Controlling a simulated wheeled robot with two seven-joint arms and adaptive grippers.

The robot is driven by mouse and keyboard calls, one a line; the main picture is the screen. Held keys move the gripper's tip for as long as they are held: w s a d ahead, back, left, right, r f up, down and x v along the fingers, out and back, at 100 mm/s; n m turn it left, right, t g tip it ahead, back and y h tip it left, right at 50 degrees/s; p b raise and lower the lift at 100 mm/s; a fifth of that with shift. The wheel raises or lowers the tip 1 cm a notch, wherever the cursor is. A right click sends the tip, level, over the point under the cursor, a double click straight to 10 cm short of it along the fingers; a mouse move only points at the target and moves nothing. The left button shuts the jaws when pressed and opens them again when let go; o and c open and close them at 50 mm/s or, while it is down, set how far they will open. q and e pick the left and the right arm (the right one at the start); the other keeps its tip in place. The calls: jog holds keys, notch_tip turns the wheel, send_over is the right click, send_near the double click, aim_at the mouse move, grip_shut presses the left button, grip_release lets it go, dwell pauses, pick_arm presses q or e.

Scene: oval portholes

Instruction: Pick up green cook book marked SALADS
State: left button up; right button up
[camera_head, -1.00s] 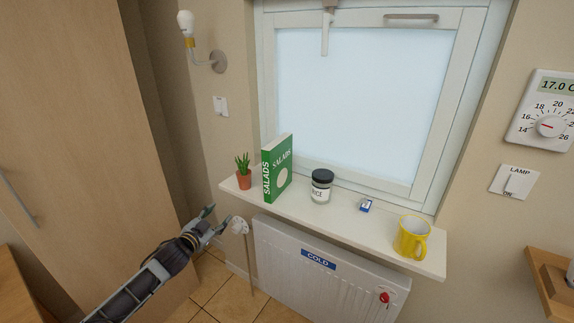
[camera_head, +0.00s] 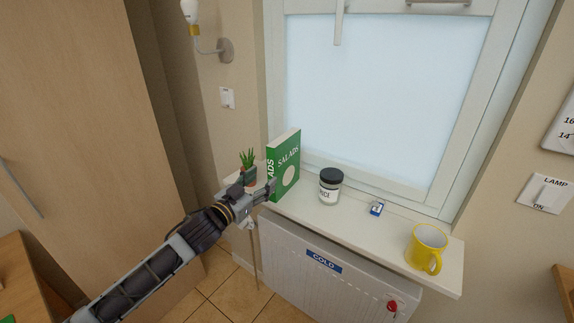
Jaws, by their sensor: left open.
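The green cook book marked SALADS (camera_head: 286,164) stands upright on the white window sill, near its left end. Its front cover shows a pale round shape, and its spine faces left. My left gripper (camera_head: 262,186) is open at the book's lower spine, with its fingers partly covering the spine lettering. I cannot tell whether the fingers touch the book or sit on both sides of it. My right gripper is not in view.
A potted plant (camera_head: 248,160) stands just left of the book, partly behind my gripper. A RICE jar (camera_head: 330,187), a small blue-and-white item (camera_head: 376,208) and a yellow mug (camera_head: 427,249) stand to the right on the sill (camera_head: 391,234). A radiator (camera_head: 300,262) is below.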

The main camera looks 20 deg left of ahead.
aim_at(272, 170)
pick_arm(q)
jog(key=shift+a+f+n, duration=0.2)
jog(key=shift+n, duration=0.9)
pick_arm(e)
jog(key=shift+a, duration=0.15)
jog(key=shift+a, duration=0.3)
pick_arm(q)
jog(key=shift+p+x, duration=0.4)
jog(key=shift+x, duration=3)
jog(key=shift+p+x, duration=0.35)
jog(key=shift+x, duration=0.5)
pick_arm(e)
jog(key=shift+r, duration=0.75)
pick_arm(q)
jog(key=shift+w, duration=0.15)
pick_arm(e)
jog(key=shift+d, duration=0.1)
